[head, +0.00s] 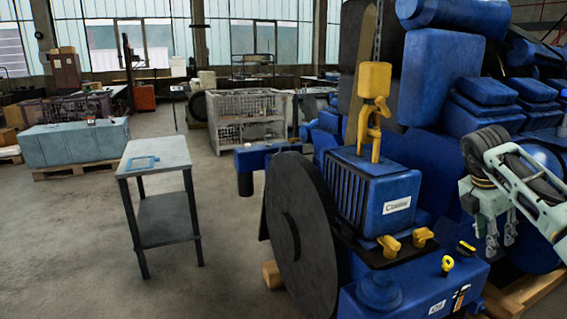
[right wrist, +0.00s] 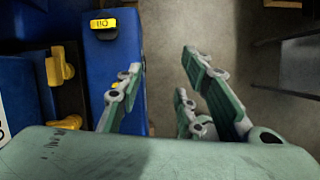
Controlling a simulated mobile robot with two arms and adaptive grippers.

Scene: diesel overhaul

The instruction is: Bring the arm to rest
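My right arm comes in from the right edge in the head view, bent, with its right gripper (head: 501,244) pointing down. The gripper hangs beside the big blue diesel engine (head: 440,75). In the right wrist view the fingers of the right gripper (right wrist: 164,75) are spread apart, with nothing between them. My left gripper is in neither view.
The engine has a yellow lifting piece (head: 374,80), yellow knobs (head: 389,246) and a large dark flywheel (head: 300,225). A wooden pallet (head: 520,296) is below the gripper.

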